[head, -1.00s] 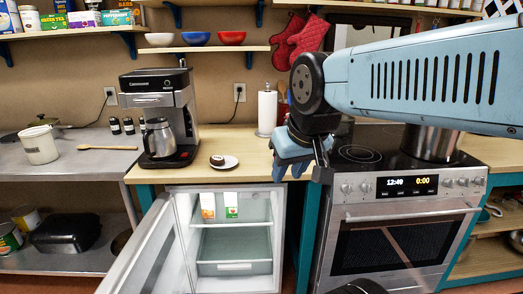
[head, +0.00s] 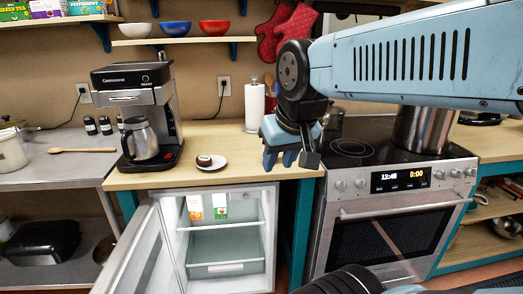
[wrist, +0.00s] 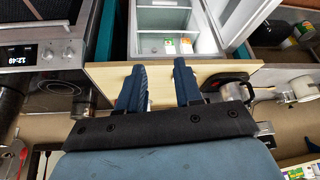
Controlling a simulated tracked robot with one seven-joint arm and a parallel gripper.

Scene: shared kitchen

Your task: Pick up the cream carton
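Two small cartons stand side by side on the upper shelf of the open fridge (head: 229,270). The left one is white and orange (head: 194,213); the right one is white and green (head: 220,211). Their labels are too small to read, so I cannot tell which is cream. In the wrist view the green one (wrist: 169,46) and the orange one (wrist: 186,46) show at the top. My gripper (head: 281,160) hangs above the right part of the counter, higher than the cartons and to their right. In the wrist view its two fingers (wrist: 158,82) are apart with nothing held.
The fridge door (head: 140,252) stands open to the left. The wooden counter (head: 245,160) overhangs the fridge, with a small plate (head: 218,165), coffee maker (head: 140,115) and paper towel roll (head: 255,107) on it. The stove (head: 395,200) is to the right.

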